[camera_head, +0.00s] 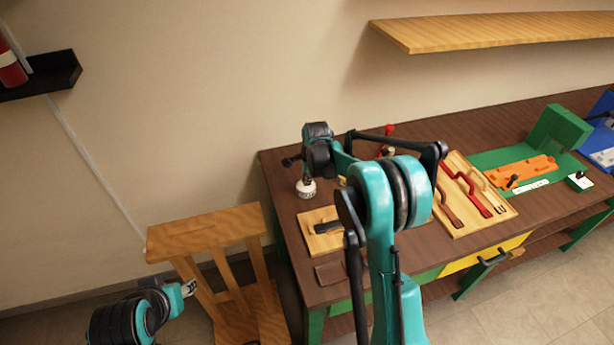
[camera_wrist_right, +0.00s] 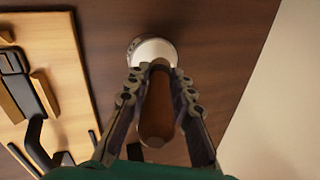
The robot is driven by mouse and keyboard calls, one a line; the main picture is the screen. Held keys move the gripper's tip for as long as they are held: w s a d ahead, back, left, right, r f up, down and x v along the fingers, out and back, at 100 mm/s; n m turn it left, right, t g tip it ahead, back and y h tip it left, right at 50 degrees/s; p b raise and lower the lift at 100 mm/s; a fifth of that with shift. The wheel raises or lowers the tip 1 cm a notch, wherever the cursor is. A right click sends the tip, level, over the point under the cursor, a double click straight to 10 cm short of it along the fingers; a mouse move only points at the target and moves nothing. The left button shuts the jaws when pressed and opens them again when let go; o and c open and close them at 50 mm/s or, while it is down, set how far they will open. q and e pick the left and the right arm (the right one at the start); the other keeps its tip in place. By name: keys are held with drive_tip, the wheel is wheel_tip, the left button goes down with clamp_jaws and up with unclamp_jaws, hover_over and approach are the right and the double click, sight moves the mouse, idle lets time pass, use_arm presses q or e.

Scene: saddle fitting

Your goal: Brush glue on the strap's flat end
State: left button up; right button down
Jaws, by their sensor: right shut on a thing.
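My right gripper (camera_head: 308,176) points down over the workbench, just above a small white glue pot (camera_head: 306,190). In the right wrist view the gripper (camera_wrist_right: 158,75) is shut on a brush with a brown wooden handle (camera_wrist_right: 157,110). The brush's far end meets the white pot (camera_wrist_right: 153,51); the bristles are hidden, and I cannot tell how deep they are. A dark strap (camera_head: 328,228) lies on a light wooden board; its dark end also shows in the right wrist view (camera_wrist_right: 14,75). My left gripper (camera_head: 188,288) hangs low near the wooden stand, its jaws unclear.
The wooden board (camera_head: 312,243) has raised blocks beside the strap. A brown leather patch (camera_head: 331,272) lies at the front edge. A wooden stand (camera_head: 205,238) is left.

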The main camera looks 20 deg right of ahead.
drive_tip(key=shift+f+b, duration=0.45)
drive_tip(key=shift+f, duration=0.1)
idle(1.4)
drive_tip(key=shift+r, duration=0.1)
drive_tip(key=shift+r+p, duration=2.2)
drive_tip(key=shift+r, duration=1.25)
drive_tip(key=shift+f, duration=0.1)
